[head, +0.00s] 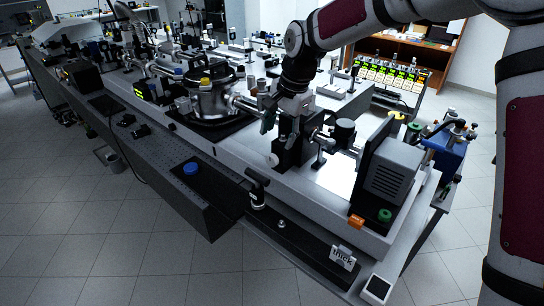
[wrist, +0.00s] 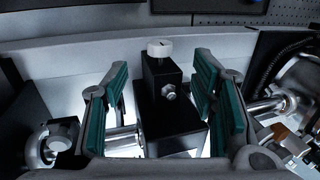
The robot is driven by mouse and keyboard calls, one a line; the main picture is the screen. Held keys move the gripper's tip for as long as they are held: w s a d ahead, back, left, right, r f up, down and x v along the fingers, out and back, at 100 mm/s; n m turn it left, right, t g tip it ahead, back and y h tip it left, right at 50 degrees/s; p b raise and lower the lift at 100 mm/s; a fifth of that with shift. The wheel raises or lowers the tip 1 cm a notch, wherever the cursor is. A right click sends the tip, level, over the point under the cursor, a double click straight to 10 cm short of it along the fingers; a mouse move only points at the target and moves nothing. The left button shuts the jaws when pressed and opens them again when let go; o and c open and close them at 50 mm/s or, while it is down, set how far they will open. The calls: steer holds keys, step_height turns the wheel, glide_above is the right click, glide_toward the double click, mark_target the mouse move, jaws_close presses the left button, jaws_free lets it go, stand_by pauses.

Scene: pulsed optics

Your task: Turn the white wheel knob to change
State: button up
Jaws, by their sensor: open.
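The white wheel knob (wrist: 160,49) is on the far end of a black block-shaped mount (wrist: 165,85) in the wrist view. In the head view the knob (head: 273,160) shows as a small white disc on the front side of the black mount (head: 290,150). My gripper (wrist: 162,100) is open, with one green-padded finger on each side of the mount and a gap on both sides. The knob lies between the finger lines, toward the far end of the fingers. Nothing is held. In the head view my gripper (head: 287,125) points down over the mount.
A metal chamber (head: 208,98) stands left of the mount, joined by a tube. A grey finned box (head: 390,178) stands to the right. A black post (head: 257,190) and a "thick" sign (head: 343,257) are on the lower front ledge. The floor in front is clear.

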mark_target(271, 157)
steer(key=p+x, duration=0.1)
steer(key=x, duration=0.9)
steer(key=shift+f, duration=0.1)
steer(key=c, duration=1.1)
